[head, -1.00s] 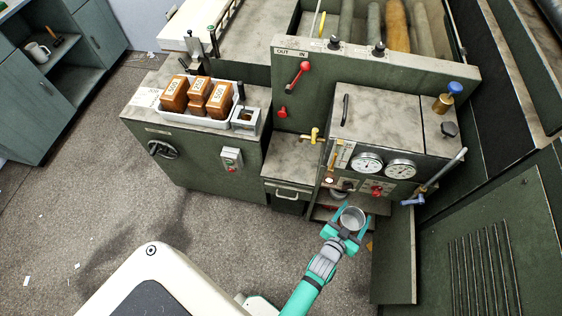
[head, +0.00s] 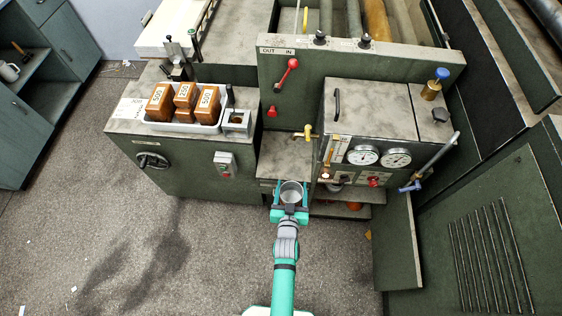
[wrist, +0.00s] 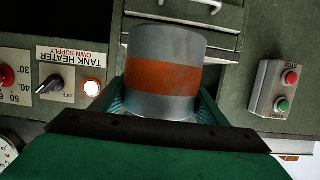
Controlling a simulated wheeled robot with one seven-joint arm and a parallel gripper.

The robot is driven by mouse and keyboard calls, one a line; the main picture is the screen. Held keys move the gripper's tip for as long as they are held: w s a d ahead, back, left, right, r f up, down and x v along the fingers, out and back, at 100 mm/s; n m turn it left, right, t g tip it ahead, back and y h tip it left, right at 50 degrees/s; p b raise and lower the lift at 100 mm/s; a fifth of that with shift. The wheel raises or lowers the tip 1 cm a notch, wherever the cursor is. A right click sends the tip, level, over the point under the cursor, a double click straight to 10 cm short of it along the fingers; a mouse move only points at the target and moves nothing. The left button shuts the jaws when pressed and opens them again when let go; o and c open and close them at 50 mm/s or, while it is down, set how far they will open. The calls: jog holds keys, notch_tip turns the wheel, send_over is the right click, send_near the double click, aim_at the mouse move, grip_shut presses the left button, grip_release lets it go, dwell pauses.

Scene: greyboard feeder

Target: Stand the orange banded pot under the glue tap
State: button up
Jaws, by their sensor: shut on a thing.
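The orange banded pot (head: 291,190) is a grey metal pot with an open top. In the wrist view the pot (wrist: 165,45) shows one broad orange band around its lower half. My gripper (head: 290,203) is shut on it, with a teal finger at each side. The pot is held at the front edge of the grey ledge (head: 284,160). The brass-yellow glue tap (head: 308,132) sticks out over the back right of that ledge, farther back than the pot. The pot's base is partly hidden by my gripper in the wrist view.
The gauge box (head: 368,150) stands right of the ledge, with a blue-handled lever (head: 412,187). A low shelf (head: 350,196) lies below it. Left are a green cabinet (head: 185,160) and a white tray (head: 187,126) of orange-brown weights. The ledge top looks clear.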

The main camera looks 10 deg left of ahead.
jog(key=w+a+r+m+h, duration=0.1)
jog(key=a+r, duration=0.3)
jog(key=a, duration=0.3)
jog(key=w+a+r, duration=0.2)
jog(key=a+r, duration=0.2)
jog(key=a, duration=0.4)
jog(key=w+d, duration=1.3)
jog(key=d, duration=0.1)
notch_tip(320, 180, down, 6)
jog(key=shift+w+f, duration=0.1)
jog(key=shift+w+d+f, duration=0.2)
jog(key=shift+f, duration=0.25)
jog(key=shift+f, duration=0.1)
jog(key=o, duration=1.1)
jog(key=shift+o, duration=0.2)
